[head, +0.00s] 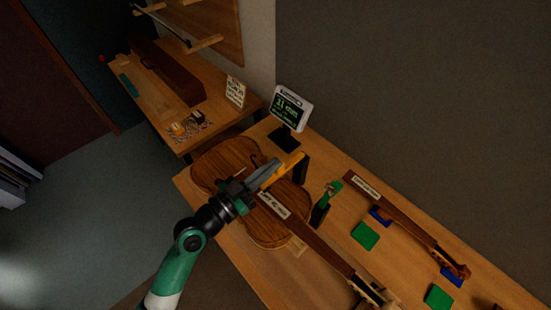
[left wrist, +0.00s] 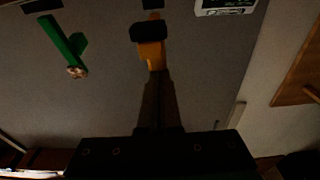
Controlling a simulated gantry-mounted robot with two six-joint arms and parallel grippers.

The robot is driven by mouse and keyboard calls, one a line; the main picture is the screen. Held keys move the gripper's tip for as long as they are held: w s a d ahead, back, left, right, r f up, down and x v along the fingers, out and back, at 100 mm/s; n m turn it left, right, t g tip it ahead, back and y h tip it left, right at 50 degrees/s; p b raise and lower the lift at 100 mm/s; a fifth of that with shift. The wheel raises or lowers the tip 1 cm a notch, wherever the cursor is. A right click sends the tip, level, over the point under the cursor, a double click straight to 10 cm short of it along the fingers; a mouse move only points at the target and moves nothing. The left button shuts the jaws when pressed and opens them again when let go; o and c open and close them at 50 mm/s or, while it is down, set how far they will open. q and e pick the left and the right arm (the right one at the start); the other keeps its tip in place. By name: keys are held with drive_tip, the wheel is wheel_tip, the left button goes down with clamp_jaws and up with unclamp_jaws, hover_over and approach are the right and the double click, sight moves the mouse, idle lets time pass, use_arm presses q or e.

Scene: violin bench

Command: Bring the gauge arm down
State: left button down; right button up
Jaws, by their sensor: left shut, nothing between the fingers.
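The orange gauge arm (head: 286,169) reaches out from a dark post over the violin (head: 232,158) in the head view, apparently raised above the violin's body. My left gripper (head: 266,173) is shut and empty, with its grey fingers right beside the orange arm; I cannot tell if they touch. In the left wrist view the shut fingers (left wrist: 157,88) point at the orange gauge arm (left wrist: 153,55), which has a dark block across it. The fingers hide part of the orange arm there. My right gripper is not in view.
A gauge display (head: 291,108) stands behind the violin. A green-topped holder (head: 324,200) stands close to its right. A separate neck (head: 405,220) lies on blue rests, near green pads (head: 365,236). A side table (head: 150,95) at the back left holds more parts.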

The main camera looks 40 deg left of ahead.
use_arm(q)
drive_tip(key=shift+f, duration=0.2)
wheel_tip(320, 180, up, 5)
drive_tip(key=p, duration=0.4)
drive_tip(key=shift+f, duration=0.15)
drive_tip(key=s+f+b, duration=0.3)
drive_tip(key=s+b, duration=0.1)
drive_tip(key=s, duration=0.5)
drive_tip(key=shift+s+a+f+b, duration=0.25)
drive_tip(key=shift+f+b, duration=0.05)
